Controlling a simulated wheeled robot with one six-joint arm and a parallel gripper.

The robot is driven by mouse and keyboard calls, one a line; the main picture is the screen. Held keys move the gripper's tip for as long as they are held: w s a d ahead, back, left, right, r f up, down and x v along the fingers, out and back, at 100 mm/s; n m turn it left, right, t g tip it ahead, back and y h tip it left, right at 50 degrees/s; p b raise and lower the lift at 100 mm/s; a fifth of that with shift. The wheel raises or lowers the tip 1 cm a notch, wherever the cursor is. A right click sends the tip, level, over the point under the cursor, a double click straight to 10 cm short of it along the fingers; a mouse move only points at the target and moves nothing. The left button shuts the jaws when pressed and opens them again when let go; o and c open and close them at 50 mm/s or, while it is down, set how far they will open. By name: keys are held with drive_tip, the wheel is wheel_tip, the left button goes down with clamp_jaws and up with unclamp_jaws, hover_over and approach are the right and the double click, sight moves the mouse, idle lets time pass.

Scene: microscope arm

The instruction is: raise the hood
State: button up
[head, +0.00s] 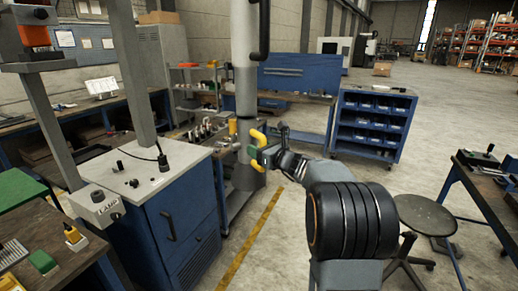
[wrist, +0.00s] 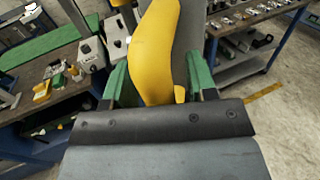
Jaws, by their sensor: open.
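A tall grey pipe (head: 246,75) stands upright in the middle of the head view, with a black handle (head: 263,30) high on it. A yellow curved handle (head: 257,136) is at its lower part and fills the middle of the wrist view (wrist: 153,50). My gripper (head: 258,154) is at this yellow handle. In the wrist view its green fingers (wrist: 160,78) stand open on either side of the yellow handle; contact cannot be told. A dark grey part (wrist: 187,40) lies behind the handle. I cannot tell which part is the hood.
A blue cabinet (head: 180,225) with a grey top stands left of the pipe. A bench with small parts (head: 208,132) is behind the gripper. A blue bin shelf (head: 372,125) stands behind; a stool (head: 430,214) and table are at right. Floor between is clear.

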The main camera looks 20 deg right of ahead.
clamp_jaws()
idle(0.4)
drive_tip(key=shift+r, duration=0.1)
